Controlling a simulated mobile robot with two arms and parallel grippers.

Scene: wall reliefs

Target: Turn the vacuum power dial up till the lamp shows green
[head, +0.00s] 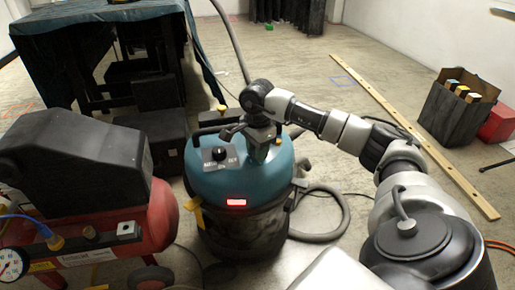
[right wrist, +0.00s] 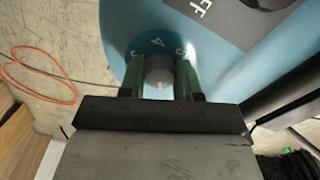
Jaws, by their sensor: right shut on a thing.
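The vacuum (head: 205,180) has a teal lid on a dark drum. Its lamp (head: 236,203) on the front glows red. My right gripper (head: 258,150) reaches down onto the right part of the lid. In the right wrist view its green fingers (right wrist: 160,80) are shut on the grey power dial (right wrist: 159,72), one on each side. A white mark shows on the dial, and numerals including a 4 are printed around it. In the head view my gripper hides the dial. My left gripper is not in view.
A black selector knob (head: 219,154) on a grey plate sits left of my right gripper. A red compressor (head: 95,245) stands close at left, and a covered table (head: 95,20) behind it. A grey hose (head: 335,225) curls at right. A long wooden plank (head: 410,130) lies on the floor.

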